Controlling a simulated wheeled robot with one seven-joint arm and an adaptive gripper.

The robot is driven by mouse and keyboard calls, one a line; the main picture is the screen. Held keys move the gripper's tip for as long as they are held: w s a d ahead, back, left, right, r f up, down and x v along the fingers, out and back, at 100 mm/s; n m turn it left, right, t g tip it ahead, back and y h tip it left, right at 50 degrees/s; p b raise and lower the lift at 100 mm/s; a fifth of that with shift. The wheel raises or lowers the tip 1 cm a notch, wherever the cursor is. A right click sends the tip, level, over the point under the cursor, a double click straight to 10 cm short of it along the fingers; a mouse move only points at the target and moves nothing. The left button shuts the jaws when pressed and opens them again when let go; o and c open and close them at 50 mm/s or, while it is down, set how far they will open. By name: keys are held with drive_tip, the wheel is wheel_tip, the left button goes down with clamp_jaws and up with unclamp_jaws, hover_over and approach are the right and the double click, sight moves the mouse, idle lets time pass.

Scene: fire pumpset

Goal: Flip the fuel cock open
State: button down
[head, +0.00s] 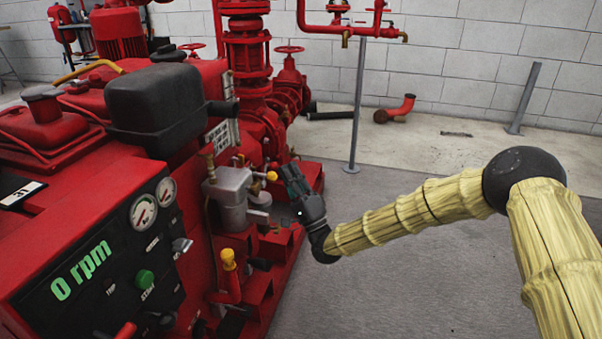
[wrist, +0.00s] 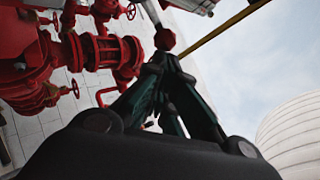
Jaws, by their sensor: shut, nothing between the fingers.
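A grey metal housing (head: 232,190) is mounted on the side of the red pumpset. A small yellow knob (head: 271,176) on a short lever sticks out to its right and looks like the fuel cock's handle. My gripper (head: 287,170) is just right of this knob, its fingers pointing up and left; I cannot tell whether they touch it. In the wrist view my gripper's fingers (wrist: 164,62) meet at the tips with nothing between them. A dark red round knob (wrist: 165,40) shows just past the tips. The cock's exact angle is unclear.
A second lever with a yellow top (head: 228,258) stands lower on the pumpset. The control panel (head: 110,270) reads 0 rpm, with a green button (head: 145,279). Red pipes and valves (head: 250,60) rise behind. The grey floor (head: 400,290) at right is clear.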

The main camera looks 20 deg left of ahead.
drive_tip(key=shift+s+r+p, duration=0.45)
drive_tip(key=shift+r+p, duration=0.1)
drive_tip(key=shift+p, duration=0.35)
drive_tip(key=w+d+f+p, duration=0.2)
drive_tip(key=d+f+p, duration=0.1)
drive_tip(key=d+f, duration=0.6)
drive_tip(key=shift+w+f, duration=0.15)
